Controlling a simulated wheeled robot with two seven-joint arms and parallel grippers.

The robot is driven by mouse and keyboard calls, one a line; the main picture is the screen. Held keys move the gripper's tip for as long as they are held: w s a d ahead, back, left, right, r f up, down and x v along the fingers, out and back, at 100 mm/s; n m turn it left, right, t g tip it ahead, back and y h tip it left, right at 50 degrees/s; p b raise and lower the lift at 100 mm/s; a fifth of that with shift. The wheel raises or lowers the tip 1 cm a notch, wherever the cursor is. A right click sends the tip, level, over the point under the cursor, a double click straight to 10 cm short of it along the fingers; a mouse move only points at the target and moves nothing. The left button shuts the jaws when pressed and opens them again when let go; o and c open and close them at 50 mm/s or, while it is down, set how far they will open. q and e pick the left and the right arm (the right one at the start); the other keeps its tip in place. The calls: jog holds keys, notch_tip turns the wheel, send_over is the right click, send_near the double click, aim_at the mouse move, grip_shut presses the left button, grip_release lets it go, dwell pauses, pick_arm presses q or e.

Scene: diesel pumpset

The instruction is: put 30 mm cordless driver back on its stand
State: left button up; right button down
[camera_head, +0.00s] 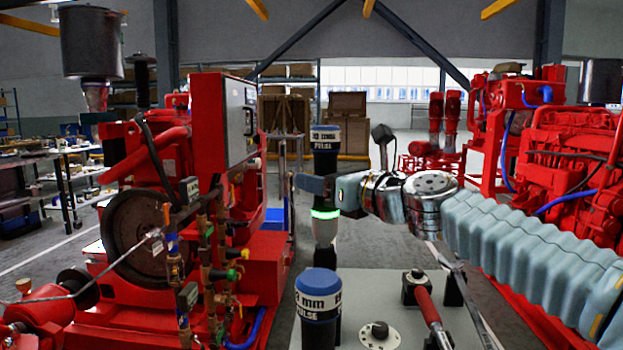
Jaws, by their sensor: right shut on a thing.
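A cordless driver (325,139) with a dark blue cap, a white "mm PULSE" label, a black neck, a glowing green ring and a pale lower body stands upright in my right gripper (322,186). The number on its label is not clear. The gripper reaches in from the right and is shut around the driver's middle. The driver's lower end is partly hidden behind a second blue-capped "mm PULSE" driver (318,293), which stands upright nearer to me at the left edge of a grey top (388,278). I cannot make out an empty stand. My left gripper is not in view.
A red pumpset with a flywheel (137,238) and valves stands close on the left. A red engine (570,145) stands at the right. Open floor lies behind.

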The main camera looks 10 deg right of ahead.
aim_at(333, 252)
jog(key=shift+r, duration=0.1)
jog(key=shift+s+r, duration=0.1)
jog(key=shift+r, duration=0.05)
notch_tip(333, 252, down, 12)
jog(key=b, duration=1)
jog(key=shift+r, duration=0.25)
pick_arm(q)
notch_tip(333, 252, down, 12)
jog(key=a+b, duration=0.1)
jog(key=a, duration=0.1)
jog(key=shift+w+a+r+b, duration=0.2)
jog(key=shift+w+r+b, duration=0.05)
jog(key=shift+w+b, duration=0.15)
pick_arm(e)
jog(key=shift+f, duration=0.8)
pick_arm(q)
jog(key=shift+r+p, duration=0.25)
jog(key=shift+p, duration=0.05)
